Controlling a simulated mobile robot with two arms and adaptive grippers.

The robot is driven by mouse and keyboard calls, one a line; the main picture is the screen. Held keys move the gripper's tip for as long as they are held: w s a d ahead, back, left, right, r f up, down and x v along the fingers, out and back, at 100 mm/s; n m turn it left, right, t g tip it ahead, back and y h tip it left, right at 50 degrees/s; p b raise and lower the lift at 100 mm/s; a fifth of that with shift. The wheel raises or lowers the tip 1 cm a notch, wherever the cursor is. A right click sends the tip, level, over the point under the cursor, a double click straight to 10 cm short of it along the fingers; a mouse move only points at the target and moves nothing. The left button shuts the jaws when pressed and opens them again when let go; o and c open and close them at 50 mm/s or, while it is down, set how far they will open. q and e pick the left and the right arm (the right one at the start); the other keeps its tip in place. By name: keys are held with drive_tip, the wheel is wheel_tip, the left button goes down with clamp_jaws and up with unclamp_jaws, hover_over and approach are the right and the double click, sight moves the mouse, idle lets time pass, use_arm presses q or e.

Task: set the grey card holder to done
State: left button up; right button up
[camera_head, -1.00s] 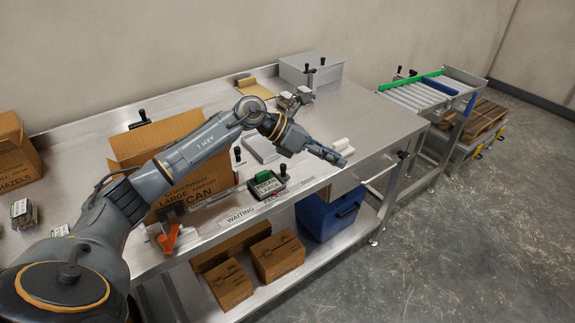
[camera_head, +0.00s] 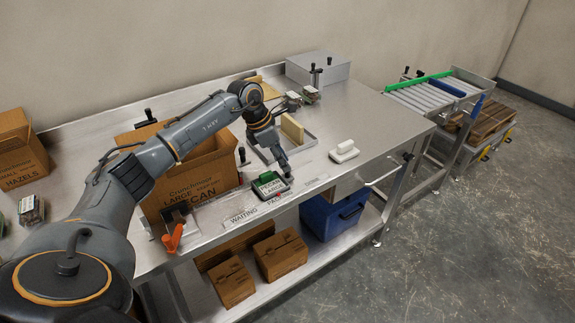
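The grey card holder (camera_head: 258,196) sits near the table's front edge, behind the middle of the strip lettered WAITING, PACK... and DONE. It bears a card reading PECAN LARGE and green pieces. The DONE label (camera_head: 314,183) is on the edge to its right, with bare metal behind it. My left gripper (camera_head: 287,174) points down at the right rear side of the holder, its tips at or just above it. I cannot tell whether they touch it. The fingers look close together, but their gap is hidden. My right gripper is not in view.
An open PECAN carton (camera_head: 190,185) stands left of the holder, with an orange-handled tool (camera_head: 173,238) in front. A shallow tray (camera_head: 308,137) with a tan piece lies behind my gripper. A white block (camera_head: 344,151) is to the right. A blue bin (camera_head: 330,216) sits below.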

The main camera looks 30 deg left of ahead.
use_arm(q)
drive_tip(key=shift+x, duration=1.9)
clamp_jaws()
